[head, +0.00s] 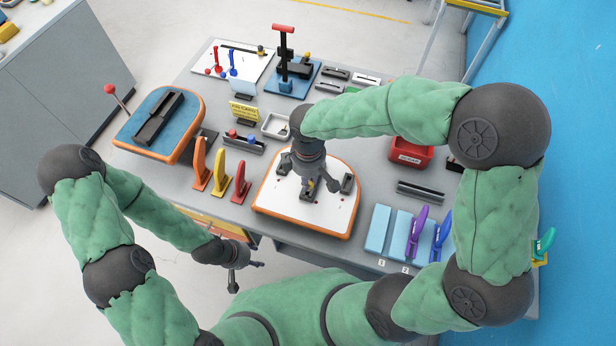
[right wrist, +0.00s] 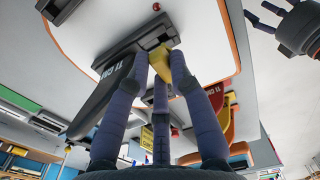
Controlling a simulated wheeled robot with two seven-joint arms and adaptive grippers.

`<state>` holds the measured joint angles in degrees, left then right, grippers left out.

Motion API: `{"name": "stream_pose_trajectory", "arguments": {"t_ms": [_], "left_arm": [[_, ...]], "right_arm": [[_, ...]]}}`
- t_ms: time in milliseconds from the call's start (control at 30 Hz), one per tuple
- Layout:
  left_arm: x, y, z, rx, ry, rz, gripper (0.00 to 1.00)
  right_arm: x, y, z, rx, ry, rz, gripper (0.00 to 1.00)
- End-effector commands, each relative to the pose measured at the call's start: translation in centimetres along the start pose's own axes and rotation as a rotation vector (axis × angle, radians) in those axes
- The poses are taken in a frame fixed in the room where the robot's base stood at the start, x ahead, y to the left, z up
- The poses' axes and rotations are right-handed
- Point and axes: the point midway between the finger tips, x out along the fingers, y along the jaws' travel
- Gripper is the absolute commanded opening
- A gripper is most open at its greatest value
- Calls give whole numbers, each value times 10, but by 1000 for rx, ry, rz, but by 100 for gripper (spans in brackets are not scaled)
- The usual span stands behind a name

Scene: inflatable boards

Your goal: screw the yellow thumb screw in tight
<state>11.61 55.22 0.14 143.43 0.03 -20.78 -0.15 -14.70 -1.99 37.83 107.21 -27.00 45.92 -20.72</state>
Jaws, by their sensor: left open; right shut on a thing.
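The yellow thumb screw (right wrist: 180,66) shows between the fingers of my right gripper (right wrist: 167,62) in the right wrist view, at a dark block (right wrist: 140,45) on the white board. In the head view my right gripper (head: 309,182) points down over the white, orange-rimmed board (head: 329,212), shut on the screw, which shows only as a small yellow bit (head: 311,184). The fingers hide much of the screw, and its depth cannot be told. My left gripper (head: 245,275) is open and empty, off the table's front edge. It also shows in the right wrist view (right wrist: 285,15).
Orange, yellow and red upright clamps (head: 221,172) stand left of the board. Another dark block (head: 347,183) sits on its right part. A blue board (head: 150,140) lies further left. Light blue pads with purple and blue tools (head: 415,232) lie at right. A red bin (head: 408,155) stands behind.

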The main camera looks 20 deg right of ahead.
Motion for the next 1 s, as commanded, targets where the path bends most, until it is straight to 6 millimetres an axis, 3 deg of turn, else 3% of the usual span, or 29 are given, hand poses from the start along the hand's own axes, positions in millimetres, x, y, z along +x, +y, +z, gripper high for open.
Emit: {"name": "stream_pose_trajectory", "arguments": {"t_ms": [1000], "left_arm": [[5,-2,0,0,0,0,51]], "right_arm": [[11,0,0,0,0,0,8]]}}
